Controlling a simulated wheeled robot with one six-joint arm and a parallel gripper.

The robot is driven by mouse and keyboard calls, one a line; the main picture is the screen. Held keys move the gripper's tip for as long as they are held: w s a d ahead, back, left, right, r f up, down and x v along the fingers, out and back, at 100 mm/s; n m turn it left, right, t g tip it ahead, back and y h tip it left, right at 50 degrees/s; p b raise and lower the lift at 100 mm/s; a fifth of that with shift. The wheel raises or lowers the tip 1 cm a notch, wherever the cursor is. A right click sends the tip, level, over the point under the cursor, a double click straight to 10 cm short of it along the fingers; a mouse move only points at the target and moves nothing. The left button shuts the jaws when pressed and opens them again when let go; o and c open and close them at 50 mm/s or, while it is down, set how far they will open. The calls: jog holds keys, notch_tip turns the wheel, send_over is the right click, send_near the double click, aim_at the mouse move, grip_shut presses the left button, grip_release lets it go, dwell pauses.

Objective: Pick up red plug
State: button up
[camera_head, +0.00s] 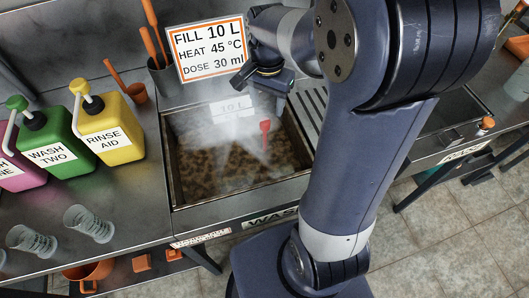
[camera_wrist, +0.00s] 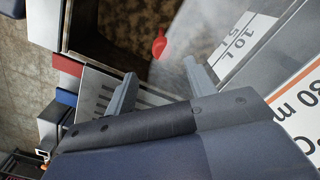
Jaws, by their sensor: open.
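The red plug (camera_head: 265,126) shows its red top upright in the wash tank (camera_head: 240,197), right of the tank's middle. In the wrist view the red plug (camera_wrist: 158,44) lies beyond my fingertips, roughly in line with the gap between them. My gripper (camera_head: 279,100) is above the back right part of the tank, apart from the plug. In the wrist view my gripper (camera_wrist: 160,78) has its two grey fingers spread wide with nothing between them. Pale steam partly veils the tank's inside and the plug's lower part.
A sign (camera_head: 209,49) and a holder (camera_head: 164,76) with orange-handled tools stand behind the tank. Yellow (camera_head: 108,127) and green (camera_head: 50,148) jugs and clear measuring cups (camera_head: 88,224) stand on the left counter. A ribbed drainboard (camera_head: 308,110) borders the tank's right side.

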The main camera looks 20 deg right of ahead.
aim_at(265, 127)
notch_tip(265, 127, down, 4)
jog(key=shift+f, duration=0.1)
jog(key=shift+a+f, duration=0.15)
jog(key=shift+f, duration=1.35)
jog(key=shift+a+f, duration=0.15)
jog(key=shift+f, duration=1.35)
grip_shut()
